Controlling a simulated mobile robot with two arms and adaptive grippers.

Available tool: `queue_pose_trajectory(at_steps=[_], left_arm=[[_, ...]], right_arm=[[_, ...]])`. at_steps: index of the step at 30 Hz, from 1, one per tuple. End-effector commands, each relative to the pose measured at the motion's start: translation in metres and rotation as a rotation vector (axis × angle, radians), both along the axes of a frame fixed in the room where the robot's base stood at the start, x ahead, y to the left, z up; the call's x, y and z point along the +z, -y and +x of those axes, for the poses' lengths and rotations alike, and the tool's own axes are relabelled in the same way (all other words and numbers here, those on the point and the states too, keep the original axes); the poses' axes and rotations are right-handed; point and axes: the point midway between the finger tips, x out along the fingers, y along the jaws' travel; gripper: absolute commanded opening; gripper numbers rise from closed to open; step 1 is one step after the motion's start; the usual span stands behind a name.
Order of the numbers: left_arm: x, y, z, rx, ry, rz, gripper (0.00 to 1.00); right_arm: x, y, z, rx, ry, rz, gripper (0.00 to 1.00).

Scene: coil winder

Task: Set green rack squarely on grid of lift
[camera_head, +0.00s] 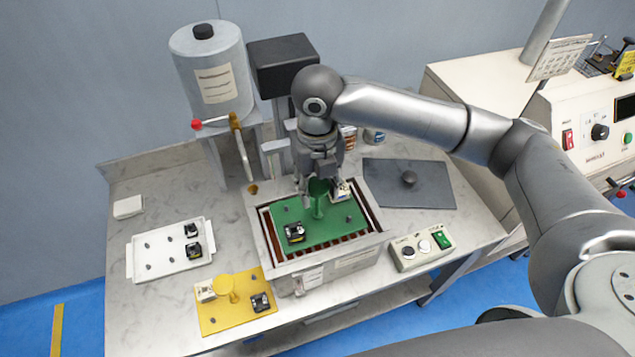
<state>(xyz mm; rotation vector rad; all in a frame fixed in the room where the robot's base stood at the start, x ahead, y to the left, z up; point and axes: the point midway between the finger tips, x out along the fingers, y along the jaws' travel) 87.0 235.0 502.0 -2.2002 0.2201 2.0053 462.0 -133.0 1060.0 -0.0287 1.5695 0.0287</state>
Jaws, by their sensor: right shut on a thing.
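The green rack (330,232) is a flat green plate with a green upright handle in its middle, carrying a black part (294,233) and a light-coloured part. It lies over the slatted grid of the lift (340,248) inside the steel tank (259,234). Brown slats show along its front and right sides. Its edges look slightly turned against the tank walls. I cannot tell whether it touches the grid. My right gripper (318,190) is above the rack, pointing down, shut on its handle and hiding the handle's top. My left gripper is out of view.
A yellow rack (240,313) and a white tray (168,255) with black parts lie left of the tank. A control box (422,246) and a dark plate with a knob (410,184) are to its right. A grey cylinder (211,75) stands behind.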

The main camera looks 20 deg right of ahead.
Motion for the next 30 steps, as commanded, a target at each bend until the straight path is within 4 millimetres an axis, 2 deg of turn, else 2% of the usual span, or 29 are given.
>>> queue_pose_trajectory(at_steps=[30], left_arm=[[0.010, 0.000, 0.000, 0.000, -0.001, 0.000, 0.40]], right_arm=[[0.001, 0.000, 0.000, 0.000, 0.000, 0.001, 0.00]])
